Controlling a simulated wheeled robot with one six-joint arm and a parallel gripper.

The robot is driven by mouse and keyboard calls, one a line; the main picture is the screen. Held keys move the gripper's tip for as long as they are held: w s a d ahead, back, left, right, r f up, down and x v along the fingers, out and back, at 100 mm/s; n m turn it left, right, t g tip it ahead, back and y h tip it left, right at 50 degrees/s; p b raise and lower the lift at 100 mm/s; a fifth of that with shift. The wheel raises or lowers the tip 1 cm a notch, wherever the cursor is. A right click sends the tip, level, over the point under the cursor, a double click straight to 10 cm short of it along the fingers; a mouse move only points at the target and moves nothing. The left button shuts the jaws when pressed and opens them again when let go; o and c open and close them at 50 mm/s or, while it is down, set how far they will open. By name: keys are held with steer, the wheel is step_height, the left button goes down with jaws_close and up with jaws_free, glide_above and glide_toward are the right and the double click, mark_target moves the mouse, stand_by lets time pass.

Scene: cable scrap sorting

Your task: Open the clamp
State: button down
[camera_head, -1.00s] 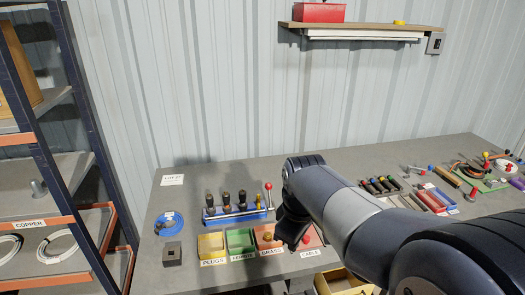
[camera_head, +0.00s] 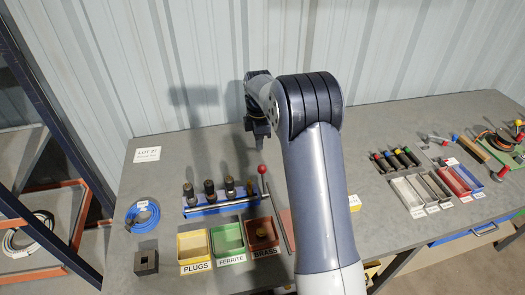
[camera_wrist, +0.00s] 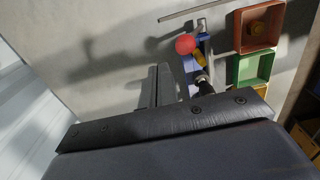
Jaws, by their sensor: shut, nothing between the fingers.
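The clamp is a blue rack (camera_head: 222,206) on the bench, with several dark upright plugs, one of them with a brass-coloured lower part, standing in a row. At its right end is a lever with a red ball (camera_head: 262,169). A thin metal rod (camera_head: 282,222) slants toward the front right of it. My gripper (camera_head: 262,143) is shut and empty, pointing down, just behind and above the red ball. In the wrist view my fingers (camera_wrist: 160,85) are together, and the red ball (camera_wrist: 186,45) shows beyond them, apart from them. The rack is partly hidden there by my gripper.
In front stand bins labelled PLUGS (camera_head: 194,246), FERRITE (camera_head: 228,242) and BRASS (camera_head: 262,236). A blue cable coil (camera_head: 143,216) and a dark block (camera_head: 146,262) lie left. My arm hides the bench centre. Trays and tools (camera_head: 432,188) are right.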

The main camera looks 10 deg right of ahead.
mark_target(264, 182)
steer(key=s+f+b, duration=0.1)
steer(key=f+b, duration=0.1)
steer(key=s+f+b, duration=0.1)
steer(key=f+b, duration=0.1)
steer(key=b, duration=0.1)
steer(key=s+f+b, duration=0.1)
steer(key=f+b, duration=0.1)
steer(key=shift+s+f, duration=0.15)
steer(key=shift+f, duration=0.1)
steer(key=s, duration=0.1)
steer(key=s+b, duration=0.1)
steer(key=s, duration=0.1)
steer(key=shift+s+r, duration=0.15)
steer(key=shift+r, duration=0.1)
steer(key=shift+s+b, duration=0.6)
steer(key=shift+s, duration=0.25)
steer(key=shift+s+f+b, duration=0.3)
steer(key=shift+s, duration=0.4)
steer(key=shift+s+f+b, duration=0.25)
steer(key=shift+s+b, duration=0.05)
steer(key=shift+s, duration=0.4)
steer(key=shift+w, duration=0.1)
